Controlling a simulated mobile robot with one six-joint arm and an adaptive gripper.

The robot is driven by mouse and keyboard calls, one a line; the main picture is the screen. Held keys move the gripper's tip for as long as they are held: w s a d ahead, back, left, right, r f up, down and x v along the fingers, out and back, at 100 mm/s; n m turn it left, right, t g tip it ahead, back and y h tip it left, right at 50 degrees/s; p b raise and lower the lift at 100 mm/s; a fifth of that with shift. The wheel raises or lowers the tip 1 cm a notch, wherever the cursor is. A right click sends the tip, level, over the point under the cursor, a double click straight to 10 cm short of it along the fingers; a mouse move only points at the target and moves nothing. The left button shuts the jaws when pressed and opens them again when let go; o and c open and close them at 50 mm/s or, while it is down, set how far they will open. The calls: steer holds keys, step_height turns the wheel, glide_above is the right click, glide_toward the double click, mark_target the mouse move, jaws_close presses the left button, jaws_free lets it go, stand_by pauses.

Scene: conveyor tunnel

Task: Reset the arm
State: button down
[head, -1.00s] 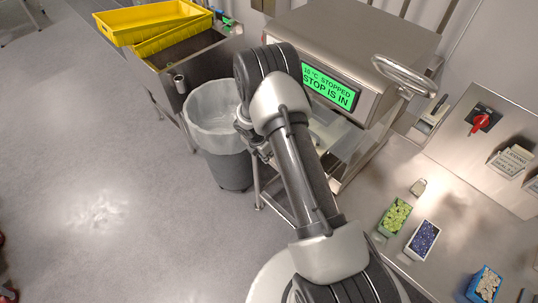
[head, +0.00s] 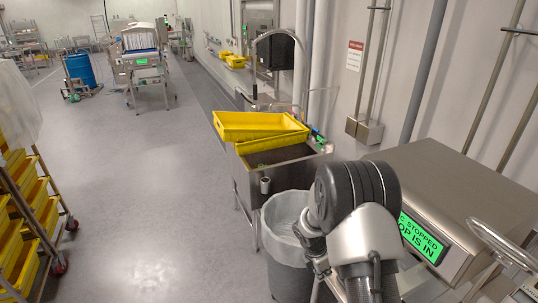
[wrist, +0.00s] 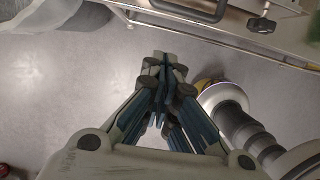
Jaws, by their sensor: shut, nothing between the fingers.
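My gripper (wrist: 160,112) shows in the wrist view, pointing down over the grey floor. Its fingers are together with nothing between them. In the head view my arm rises at the lower right in front of the machine, and its wrist end stands by the lined bin; the fingers are mostly hidden there.
A grey bin with a clear liner (head: 284,214) stands beside my arm. The steel machine (head: 455,195) with a green STOPPED display (head: 422,238) is at right. Yellow trays (head: 258,128) rest on a steel sink behind. A rack of yellow crates (head: 38,220) stands left. The floor between is clear.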

steer(key=s+a+r+m+t+b, duration=0.15)
steer(key=s+r+m, duration=0.35)
steer(key=r, duration=0.5)
steer(key=s+a+r+m+b, duration=0.1)
steer(key=s+r+m+b, duration=0.3)
steer(key=r, duration=0.6)
steer(key=s+a+r+m+t+y+b, duration=0.1)
steer(key=s+a+r+m, duration=0.1)
steer(key=s+m, duration=0.4)
steer(key=s+a+r+m+t+y+b, duration=0.1)
steer(key=s+a+m, duration=0.3)
steer(key=s, duration=1.1)
steer(key=r+m+y+b, duration=0.1)
steer(key=m, duration=0.1)
steer(key=shift+r+m, duration=0.15)
steer(key=shift+m, duration=0.15)
steer(key=shift+d, duration=0.1)
